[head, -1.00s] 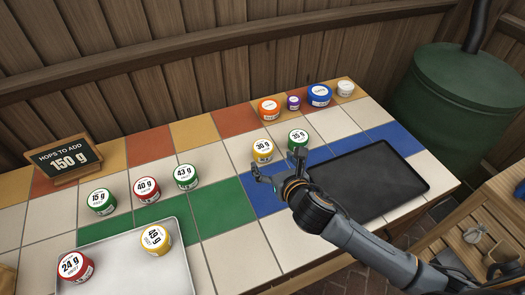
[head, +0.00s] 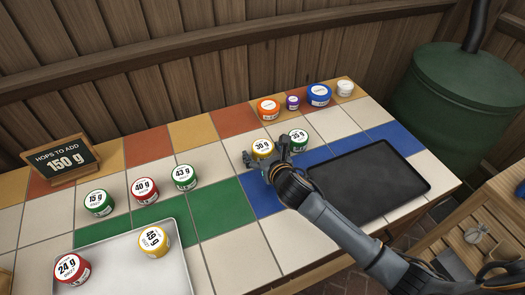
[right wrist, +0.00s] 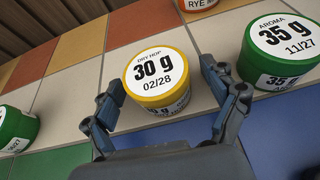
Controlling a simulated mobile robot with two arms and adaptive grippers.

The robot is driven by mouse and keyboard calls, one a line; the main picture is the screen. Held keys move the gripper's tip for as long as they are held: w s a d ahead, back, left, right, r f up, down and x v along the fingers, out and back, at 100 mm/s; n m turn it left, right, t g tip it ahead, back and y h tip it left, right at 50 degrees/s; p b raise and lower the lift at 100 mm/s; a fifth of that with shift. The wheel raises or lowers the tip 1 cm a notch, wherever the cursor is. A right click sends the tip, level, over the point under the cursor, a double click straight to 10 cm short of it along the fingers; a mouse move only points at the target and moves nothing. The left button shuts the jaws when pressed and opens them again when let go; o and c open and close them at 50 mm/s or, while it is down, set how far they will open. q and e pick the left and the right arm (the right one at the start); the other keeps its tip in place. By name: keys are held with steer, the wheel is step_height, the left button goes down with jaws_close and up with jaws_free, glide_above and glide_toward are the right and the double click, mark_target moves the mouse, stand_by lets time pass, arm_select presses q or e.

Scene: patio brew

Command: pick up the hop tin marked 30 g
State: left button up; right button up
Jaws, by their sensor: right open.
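The yellow hop tin marked 30 g (head: 262,148) stands upright on a cream tile toward the back of the table. My right gripper (head: 265,158) is open around it, with one finger on each side. In the right wrist view the 30 g tin (right wrist: 156,75) sits between the two fingertips of the gripper (right wrist: 162,90). I cannot tell whether either finger touches it. The green 35 g tin (head: 299,139) stands close on the right, and it also shows in the right wrist view (right wrist: 282,50). My left gripper is out of view.
Tins of 15 g (head: 99,203), 40 g (head: 145,190) and 43 g (head: 185,178) stand at left. A pale tray (head: 135,270) holds the 24 g and 49 g tins. A black tray (head: 370,185) is empty. A sign (head: 62,160) reads 150 g. Coloured jars (head: 319,95) line the back.

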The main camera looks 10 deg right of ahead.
steer(key=c, duration=1.2)
steer(key=shift+c, duration=0.2)
